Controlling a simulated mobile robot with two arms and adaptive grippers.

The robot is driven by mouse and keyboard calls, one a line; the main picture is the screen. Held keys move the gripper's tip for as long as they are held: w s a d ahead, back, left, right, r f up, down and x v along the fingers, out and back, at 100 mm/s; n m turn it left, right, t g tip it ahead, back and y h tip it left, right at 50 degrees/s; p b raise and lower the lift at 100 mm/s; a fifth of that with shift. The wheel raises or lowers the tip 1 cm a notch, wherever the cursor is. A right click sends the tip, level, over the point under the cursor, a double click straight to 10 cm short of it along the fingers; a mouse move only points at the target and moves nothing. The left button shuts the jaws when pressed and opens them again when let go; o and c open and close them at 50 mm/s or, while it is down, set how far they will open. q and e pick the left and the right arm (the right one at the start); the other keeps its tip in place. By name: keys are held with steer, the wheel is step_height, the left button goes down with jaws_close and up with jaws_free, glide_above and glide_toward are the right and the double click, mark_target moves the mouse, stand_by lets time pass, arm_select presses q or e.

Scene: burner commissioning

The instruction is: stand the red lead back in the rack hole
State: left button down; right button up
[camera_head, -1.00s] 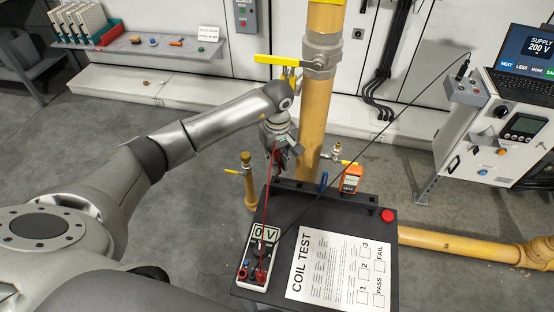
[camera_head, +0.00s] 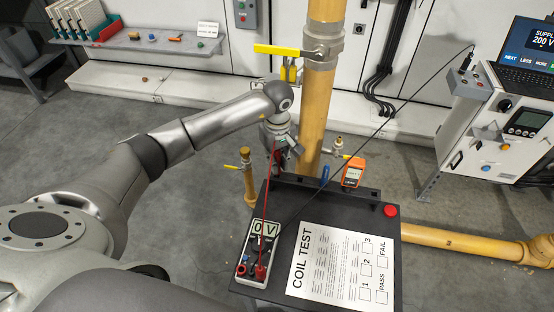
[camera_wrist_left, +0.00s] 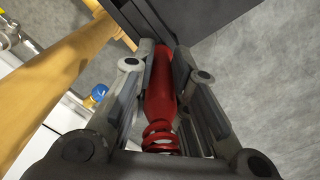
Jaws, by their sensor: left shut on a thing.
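My left gripper (camera_head: 279,157) is at the back left of the dark test table, by the rack strip (camera_head: 325,187) along the table's back edge. In the left wrist view, its fingers are shut on the thick handle of the red lead (camera_wrist_left: 160,85), with coiled strain relief near the palm. The red lead's cable (camera_head: 268,205) runs from the gripper down to the meter (camera_head: 259,247) reading 0 V. The lead's tip and the rack hole beneath it are hidden, so I cannot tell whether the tip is in the hole. My right gripper is not in view.
A blue item (camera_head: 325,175) and an orange device (camera_head: 353,171) stand by the rack. A COIL TEST sheet (camera_head: 335,262) and a red button (camera_head: 391,210) are on the table. A yellow pipe (camera_head: 318,110) rises close behind the gripper. A black cable crosses to the supply cart (camera_head: 495,125).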

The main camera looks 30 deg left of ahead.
arm_select(q)
steer(key=shift+f+b, duration=0.5)
steer(key=shift+f, duration=0.2)
steer(key=shift+f, duration=0.25)
steer(key=c, duration=1.3)
jaws_free()
steer(key=shift+r, duration=0.15)
step_height(320, 180, up, 8)
steer(key=shift+a+f, duration=0.1)
steer(key=shift+f, duration=0.05)
